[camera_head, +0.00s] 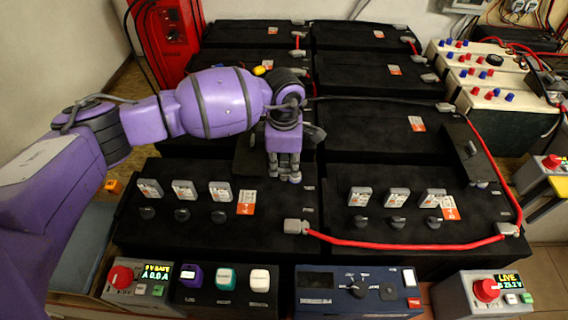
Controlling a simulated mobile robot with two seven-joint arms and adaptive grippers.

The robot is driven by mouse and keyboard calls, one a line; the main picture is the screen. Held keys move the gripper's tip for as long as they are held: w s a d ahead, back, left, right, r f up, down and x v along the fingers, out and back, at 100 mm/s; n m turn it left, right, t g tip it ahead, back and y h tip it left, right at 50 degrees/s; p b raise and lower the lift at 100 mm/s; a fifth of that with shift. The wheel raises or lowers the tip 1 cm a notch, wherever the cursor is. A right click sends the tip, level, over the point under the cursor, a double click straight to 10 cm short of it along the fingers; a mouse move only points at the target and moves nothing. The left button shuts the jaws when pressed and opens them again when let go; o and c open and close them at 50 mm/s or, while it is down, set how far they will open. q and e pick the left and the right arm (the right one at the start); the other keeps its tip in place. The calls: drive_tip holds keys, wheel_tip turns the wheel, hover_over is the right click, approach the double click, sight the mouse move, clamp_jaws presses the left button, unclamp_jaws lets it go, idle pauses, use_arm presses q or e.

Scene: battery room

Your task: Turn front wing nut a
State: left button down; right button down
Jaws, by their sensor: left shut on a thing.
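My left gripper (284,178) points straight down at the back edge of the front-left black battery (265,230). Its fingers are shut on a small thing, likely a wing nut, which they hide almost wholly. A dark upright plate (246,158) stands just left of the fingers. A similar dark plate (459,146) stands at the back of the front-right battery (340,180), with a small grey fitting (471,148) on it. I cannot read any letter marking a nut. My right gripper is not in view.
Black knobs (182,214) and grey tags (184,189) line both front batteries. A red cable (400,245) joins grey terminal clamps (296,226). Control boxes with a red knob (121,276) stand along the front. More batteries (365,72) fill the back.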

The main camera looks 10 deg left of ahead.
sight(284, 169)
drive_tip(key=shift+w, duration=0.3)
use_arm(q)
drive_tip(key=c, duration=1.8)
unclamp_jaws()
drive_tip(key=shift+c, duration=0.2)
drive_tip(key=shift+r, duration=0.15)
wheel_tip(284, 169, up, 12)
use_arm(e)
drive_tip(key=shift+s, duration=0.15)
